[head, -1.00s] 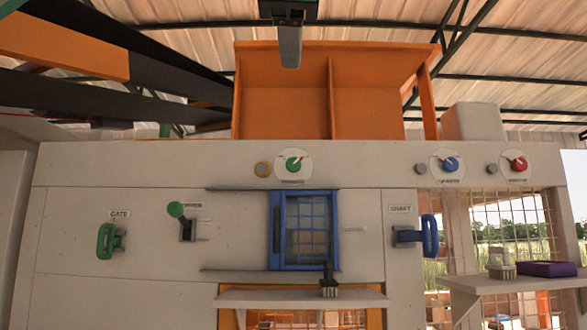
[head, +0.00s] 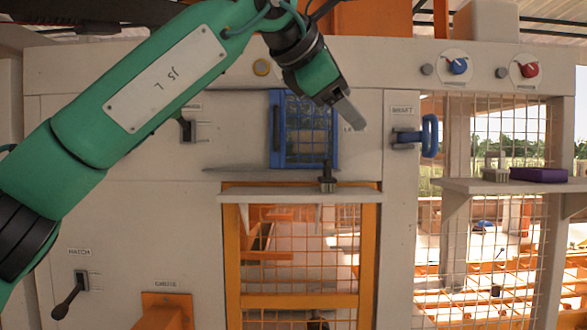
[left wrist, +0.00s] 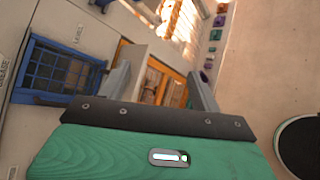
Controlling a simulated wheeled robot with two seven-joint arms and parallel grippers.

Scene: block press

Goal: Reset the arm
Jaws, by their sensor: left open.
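My left arm, green with a "J5 L" plate, reaches across the head view from the lower left. Its left gripper (head: 345,108) hangs in front of the press panel, near the upper right of the blue-framed window (head: 304,128). In the left wrist view the two grey fingers of the left gripper (left wrist: 162,85) stand wide apart with nothing between them. The blue window (left wrist: 58,72) shows there on the left. My right gripper is not in view.
A blue handle (head: 430,136) sticks out right of the window. A shelf on the right holds a purple tray (head: 538,174). A dark lever (head: 68,296) is at lower left.

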